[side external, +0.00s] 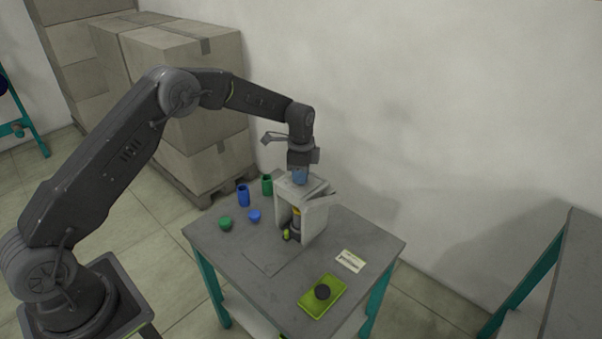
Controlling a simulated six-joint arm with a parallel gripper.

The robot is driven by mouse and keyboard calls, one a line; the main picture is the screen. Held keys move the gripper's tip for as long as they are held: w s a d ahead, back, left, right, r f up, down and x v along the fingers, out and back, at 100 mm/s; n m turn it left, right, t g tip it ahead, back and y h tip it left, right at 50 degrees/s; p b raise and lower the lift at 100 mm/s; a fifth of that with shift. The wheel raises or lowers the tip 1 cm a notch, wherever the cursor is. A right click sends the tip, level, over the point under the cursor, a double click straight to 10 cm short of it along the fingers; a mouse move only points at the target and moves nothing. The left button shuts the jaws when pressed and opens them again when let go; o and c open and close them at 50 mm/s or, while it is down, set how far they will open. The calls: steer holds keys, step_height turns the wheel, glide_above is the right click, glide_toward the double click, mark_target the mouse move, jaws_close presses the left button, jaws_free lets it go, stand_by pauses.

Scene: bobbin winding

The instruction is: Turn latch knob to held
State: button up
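A light grey winder housing (318,221) with an open front stands on the table (232,229). A dark part with a yellow band (296,213) sits upright inside it. A small yellow-green piece (286,235) is at the foot of the opening. My gripper (301,178) points down at the top of the housing, with a blue part right at its fingertips. The fingers are too small here to tell whether they are open or shut on the blue part. I cannot tell for certain which part is the latch knob, or its setting.
A blue bottle (243,196) and a green bottle (267,185) stand left of the housing, with a green cap (225,223) and a blue cap (254,216) nearby. A yellow-green tray (312,306) holds a dark round piece (322,292). A white card (349,261) lies at right.

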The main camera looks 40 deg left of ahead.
jaws_close()
steer(key=shift+n, duration=0.3)
steer(key=n, duration=1.1)
steer(key=shift+n, duration=0.3)
stand_by(0.5)
steer(key=shift+o, duration=1.6)
jaws_free()
steer(key=shift+r, duration=0.15)
